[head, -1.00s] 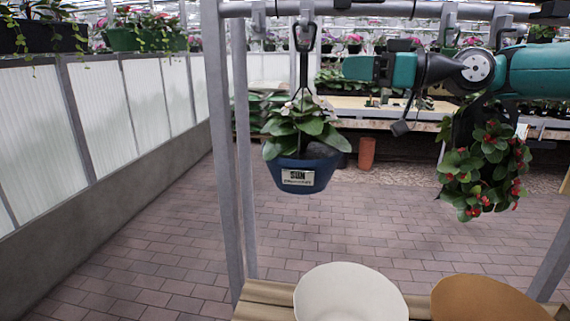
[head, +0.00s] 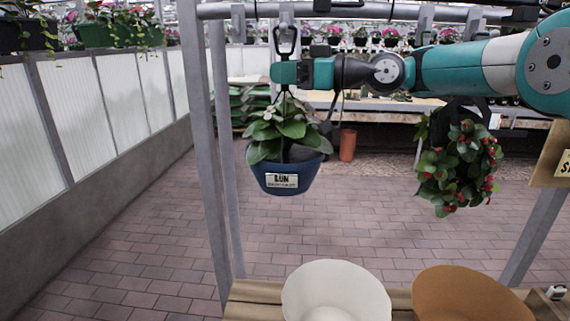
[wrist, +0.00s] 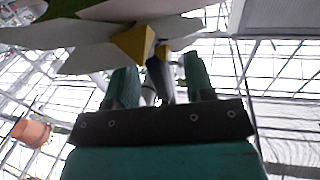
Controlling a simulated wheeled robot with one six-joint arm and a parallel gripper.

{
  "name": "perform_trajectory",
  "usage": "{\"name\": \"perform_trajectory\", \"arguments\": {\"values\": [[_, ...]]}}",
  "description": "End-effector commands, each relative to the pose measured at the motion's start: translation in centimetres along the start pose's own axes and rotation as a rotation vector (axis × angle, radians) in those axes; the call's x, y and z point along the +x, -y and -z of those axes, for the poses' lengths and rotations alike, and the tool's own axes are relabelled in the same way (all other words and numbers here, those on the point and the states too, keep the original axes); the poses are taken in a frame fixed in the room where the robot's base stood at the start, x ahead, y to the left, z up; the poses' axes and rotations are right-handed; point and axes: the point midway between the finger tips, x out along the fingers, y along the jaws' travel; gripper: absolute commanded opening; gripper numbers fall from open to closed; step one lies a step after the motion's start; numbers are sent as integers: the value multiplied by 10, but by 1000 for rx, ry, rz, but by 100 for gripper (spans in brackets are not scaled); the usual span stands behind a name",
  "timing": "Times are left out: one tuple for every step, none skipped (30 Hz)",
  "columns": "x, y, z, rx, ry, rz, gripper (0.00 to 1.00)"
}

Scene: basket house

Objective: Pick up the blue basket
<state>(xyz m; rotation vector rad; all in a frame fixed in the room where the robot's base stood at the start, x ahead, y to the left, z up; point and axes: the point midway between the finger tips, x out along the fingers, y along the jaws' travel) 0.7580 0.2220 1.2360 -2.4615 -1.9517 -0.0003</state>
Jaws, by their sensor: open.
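The blue basket (head: 285,177) is a blue pot with a white label and a leafy green plant. It hangs by a dark hanger from a hook (head: 286,38) on the overhead rail. My gripper (head: 284,73) is in front of the hanger's upper part, above the leaves, pointing left in the head view. In the wrist view my gripper (wrist: 158,78) has its two teal fingers apart, with a grey piece between them; I cannot tell whether it is the hanger. Pale leaf-like shapes (wrist: 100,35) lie just beyond the fingers. The gripper partly hides the hanger.
A plant with red flowers (head: 458,165) hangs to the right, below my arm. A grey metal frame post (head: 205,150) stands left of the basket.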

Motion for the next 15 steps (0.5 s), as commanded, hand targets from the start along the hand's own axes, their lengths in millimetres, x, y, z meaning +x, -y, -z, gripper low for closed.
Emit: {"name": "perform_trajectory", "arguments": {"values": [[1, 1, 0, 0, 0, 2, 42], [2, 1, 0, 0, 0, 3, 35], [2, 1, 0, 0, 0, 3, 26], [2, 1, 0, 0, 0, 3, 19], [2, 1, 0, 0, 0, 3, 12], [1, 1, 0, 0, 0, 3, 3], [1, 1, 0, 0, 0, 2, 0], [1, 1, 0, 0, 0, 2, 0], [1, 1, 0, 0, 0, 2, 0], [0, 0, 0, 0, 0, 1, 0], [0, 0, 0, 0, 0, 1, 0], [0, 0, 0, 0, 0, 0, 0], [0, 0, 0, 0, 0, 0, 0], [-1, 0, 0, 0, 0, 0, 0], [-1, 0, 0, 0, 0, -1, 0]]}}
